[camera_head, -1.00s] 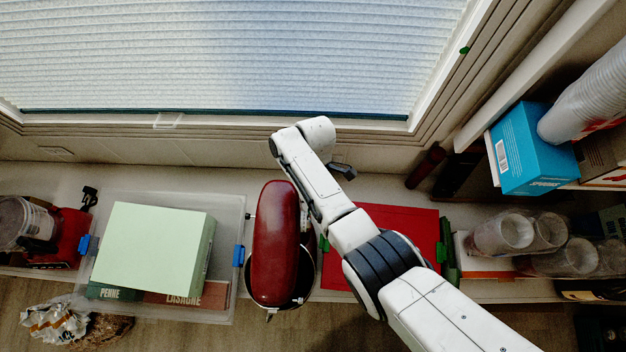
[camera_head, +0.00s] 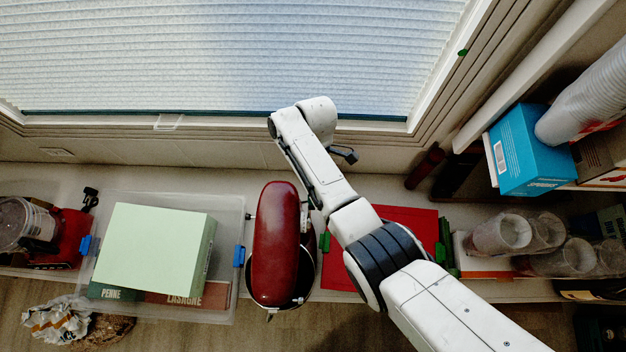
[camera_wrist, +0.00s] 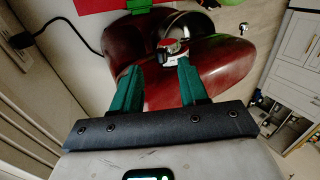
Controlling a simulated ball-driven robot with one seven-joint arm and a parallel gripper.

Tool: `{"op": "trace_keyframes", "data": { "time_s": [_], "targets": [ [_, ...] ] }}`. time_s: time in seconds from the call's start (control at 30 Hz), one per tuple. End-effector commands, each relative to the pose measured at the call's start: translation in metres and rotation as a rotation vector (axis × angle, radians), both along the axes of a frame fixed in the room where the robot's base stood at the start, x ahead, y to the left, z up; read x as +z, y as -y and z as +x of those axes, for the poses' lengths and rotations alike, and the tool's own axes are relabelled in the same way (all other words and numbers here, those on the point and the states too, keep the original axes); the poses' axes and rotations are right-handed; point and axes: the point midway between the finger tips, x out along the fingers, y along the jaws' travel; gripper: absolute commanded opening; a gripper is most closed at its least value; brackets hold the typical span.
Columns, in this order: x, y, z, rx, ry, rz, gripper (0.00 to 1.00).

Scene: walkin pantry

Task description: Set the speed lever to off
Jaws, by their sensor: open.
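A dark red stand mixer (camera_head: 276,245) with a metal bowl stands on the counter, left of my arm in the head view. It also fills the middle of the wrist view (camera_wrist: 222,70). A small black, red and silver part (camera_wrist: 170,47) shows on its side in the wrist view; it may be the speed lever, but its setting cannot be read. My gripper (camera_wrist: 157,72) is open, with its two green fingers apart and nothing between them. The fingertips are close to that part; contact cannot be told. The gripper's fingers are hidden in the head view.
A clear bin (camera_head: 228,300) with a pale green box (camera_head: 150,250) stands left of the mixer. A red case (camera_head: 405,222) with green clips lies to the right. A window blind (camera_head: 220,55) is behind. A black cord (camera_wrist: 60,25) runs along the wall.

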Motion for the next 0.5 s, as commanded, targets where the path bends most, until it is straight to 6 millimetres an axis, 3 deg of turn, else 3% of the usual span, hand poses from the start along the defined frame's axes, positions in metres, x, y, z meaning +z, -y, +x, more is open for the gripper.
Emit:
{"op": "trace_keyframes", "data": {
  "time_s": [0.2,0.5],
  "targets": [
    [0.034,0.001,0.019,-0.001,0.002,0.000,0.44],
    [0.050,0.001,0.027,0.000,-0.001,-0.001,0.44]
  ]
}}
